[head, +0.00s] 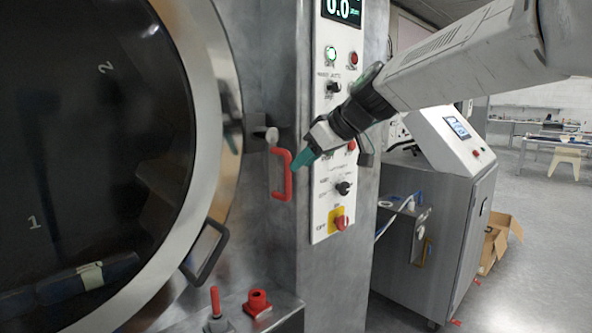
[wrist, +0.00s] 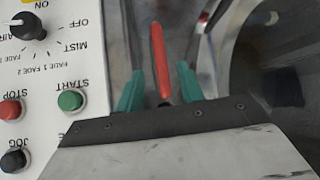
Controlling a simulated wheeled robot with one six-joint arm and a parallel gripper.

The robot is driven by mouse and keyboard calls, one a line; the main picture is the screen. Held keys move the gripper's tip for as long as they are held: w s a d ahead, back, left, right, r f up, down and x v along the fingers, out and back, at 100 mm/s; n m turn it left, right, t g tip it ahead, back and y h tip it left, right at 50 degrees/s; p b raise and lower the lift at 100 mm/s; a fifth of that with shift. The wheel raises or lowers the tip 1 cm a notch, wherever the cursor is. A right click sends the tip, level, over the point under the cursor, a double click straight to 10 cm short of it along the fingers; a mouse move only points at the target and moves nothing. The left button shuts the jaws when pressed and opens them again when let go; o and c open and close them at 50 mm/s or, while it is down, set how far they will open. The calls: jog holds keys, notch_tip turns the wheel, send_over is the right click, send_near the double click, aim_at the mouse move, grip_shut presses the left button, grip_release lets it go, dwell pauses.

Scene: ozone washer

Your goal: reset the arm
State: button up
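My gripper (head: 301,161) reaches in from the upper right in the head view, with its teal fingertips just right of the red door handle (head: 287,183). In the wrist view my gripper (wrist: 160,88) has its two teal fingers apart. The red handle (wrist: 159,55) shows between them, with a gap on each side. I cannot tell how far the handle lies beyond the fingertips. My arm (head: 460,55) stretches across the upper right of the head view.
The washer's round door (head: 224,75) fills the left and looks shut. A control panel (head: 330,205) with knobs and buttons is close behind my gripper. A black door handle (head: 205,252) and a red fitting (head: 257,302) are lower down. A grey cabinet (head: 440,250) stands at right.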

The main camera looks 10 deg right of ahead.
jog(key=shift+s+d+r, duration=0.15)
jog(key=shift+s+r, duration=0.05)
jog(key=s+d+f+m+g+h, duration=0.1)
jog(key=s+f, duration=0.5)
jog(key=s, duration=0.6)
jog(key=s+d+f+m+g+h, duration=0.2)
jog(key=s+d+f+m, duration=0.3)
jog(key=s, duration=0.6)
jog(key=s+d+f+m+g+h, duration=0.2)
jog(key=s+d+f, duration=0.4)
jog(key=s, duration=0.6)
jog(key=shift+s+d+f+m+h, duration=0.3)
jog(key=shift+f+m+h, duration=0.3)
jog(key=shift+f+h, duration=0.15)
jog(key=shift+a, duration=0.15)
